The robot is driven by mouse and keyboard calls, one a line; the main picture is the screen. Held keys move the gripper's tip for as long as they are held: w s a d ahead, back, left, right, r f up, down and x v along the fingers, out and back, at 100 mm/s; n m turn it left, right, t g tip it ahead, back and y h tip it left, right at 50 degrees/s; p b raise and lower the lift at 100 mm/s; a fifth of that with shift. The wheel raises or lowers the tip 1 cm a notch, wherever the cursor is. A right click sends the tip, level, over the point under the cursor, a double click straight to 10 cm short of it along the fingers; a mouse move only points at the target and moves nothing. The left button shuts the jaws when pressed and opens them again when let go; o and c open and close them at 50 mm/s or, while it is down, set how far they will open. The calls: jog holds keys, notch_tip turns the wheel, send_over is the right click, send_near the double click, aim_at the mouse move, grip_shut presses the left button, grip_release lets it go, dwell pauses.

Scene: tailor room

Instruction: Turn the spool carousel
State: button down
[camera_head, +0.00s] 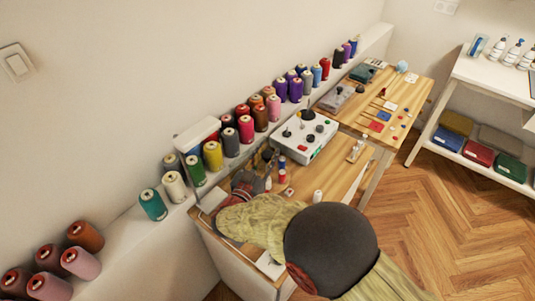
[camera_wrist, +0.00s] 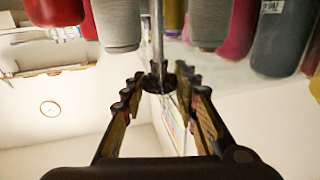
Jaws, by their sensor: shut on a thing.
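In the wrist view my gripper (camera_wrist: 157,88) has its two fingers around a black hub (camera_wrist: 158,74) on an upright metal rod (camera_wrist: 157,30) and is shut on it. I take the hub and rod as part of the spool carousel. In the head view my gripper (camera_head: 263,160) is small and dark, over the near wooden table. Small blue and red spools (camera_head: 282,166) stand close to its right. The carousel's base and most of its outline are hidden behind my arm or too small to make out.
Large thread spools (camera_head: 213,156) line the white ledge by the wall, close behind my gripper. A white control box (camera_head: 304,138) stands right of it on the table. A small white spool (camera_head: 318,196) is near the table's front. The wooden floor (camera_head: 445,215) at right is open.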

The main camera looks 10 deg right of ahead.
jog(key=shift+m+g+h, duration=0.6)
jog(key=shift+m+h, duration=0.1)
jog(key=shift+h, duration=0.2)
jog(key=c, duration=1.4)
grip_release()
jog(key=v, duration=1.2)
